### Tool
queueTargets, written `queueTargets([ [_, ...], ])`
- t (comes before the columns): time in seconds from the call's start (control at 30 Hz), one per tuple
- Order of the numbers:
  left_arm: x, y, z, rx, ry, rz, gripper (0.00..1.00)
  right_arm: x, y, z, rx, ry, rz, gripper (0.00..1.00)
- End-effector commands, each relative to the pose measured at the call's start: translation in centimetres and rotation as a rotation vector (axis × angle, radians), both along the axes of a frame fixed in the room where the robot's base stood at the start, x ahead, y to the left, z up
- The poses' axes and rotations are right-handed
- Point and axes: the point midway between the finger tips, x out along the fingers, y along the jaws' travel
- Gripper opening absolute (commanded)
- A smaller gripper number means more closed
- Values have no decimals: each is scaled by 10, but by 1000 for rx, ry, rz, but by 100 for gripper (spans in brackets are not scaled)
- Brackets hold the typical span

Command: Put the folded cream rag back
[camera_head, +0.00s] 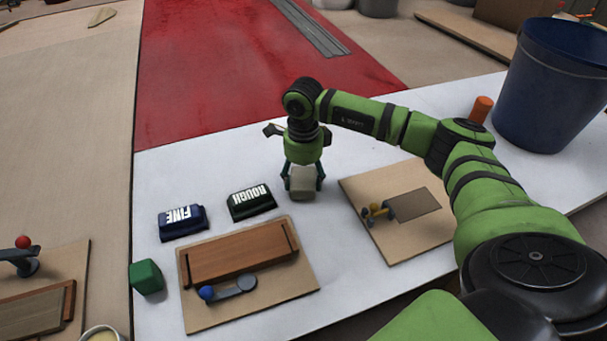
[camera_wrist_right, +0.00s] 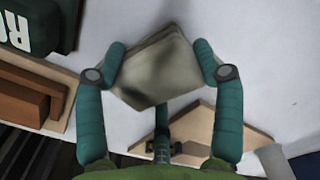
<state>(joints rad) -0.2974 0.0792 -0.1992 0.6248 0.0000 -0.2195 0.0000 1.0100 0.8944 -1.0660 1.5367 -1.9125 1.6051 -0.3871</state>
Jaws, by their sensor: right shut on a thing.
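The folded cream rag (camera_head: 302,182) is a pale, flat, squarish bundle between the fingers of my right gripper (camera_head: 303,176), over the white table top. My right gripper (camera_wrist_right: 159,52) is shut on it from both sides, as the right wrist view shows, with the rag (camera_wrist_right: 158,72) tilted between the fingertips and a dark smudge on one side. I cannot tell whether its lower edge touches the table. My left gripper is in neither view.
The white table (camera_head: 222,150) holds a green ROUGH block (camera_head: 250,203), a blue FINE block (camera_head: 182,223), a green cube (camera_head: 146,277), a clamp board (camera_head: 205,317) and another board (camera_head: 410,245). A blue bucket (camera_head: 549,90) stands at right. White surface is clear behind the blocks.

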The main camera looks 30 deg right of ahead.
Motion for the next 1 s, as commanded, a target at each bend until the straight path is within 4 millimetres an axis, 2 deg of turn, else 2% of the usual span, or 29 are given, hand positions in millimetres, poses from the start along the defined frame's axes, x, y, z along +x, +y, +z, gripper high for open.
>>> queueTargets([
  [0.17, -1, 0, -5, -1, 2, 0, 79, 0, 0, -5, 0, 0, -1, 42],
  [0.2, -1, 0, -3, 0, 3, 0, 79, 0, 0, -4, 0, 0, -1, 84],
  [0.23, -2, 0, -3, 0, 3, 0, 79, 0, 0, -4, 0, 0, -1, 92],
  [0.57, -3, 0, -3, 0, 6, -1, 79, 0, 0, -3, 0, 0, -1, 92],
  [0.7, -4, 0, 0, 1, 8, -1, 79, 0, 0, 5, 0, -1, -1, 92],
  [0.77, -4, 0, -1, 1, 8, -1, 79, 1, 0, 12, 1, -2, -2, 92],
  [1.0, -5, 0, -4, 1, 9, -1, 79, 1, 0, 64, 0, -5, 0, 92],
])
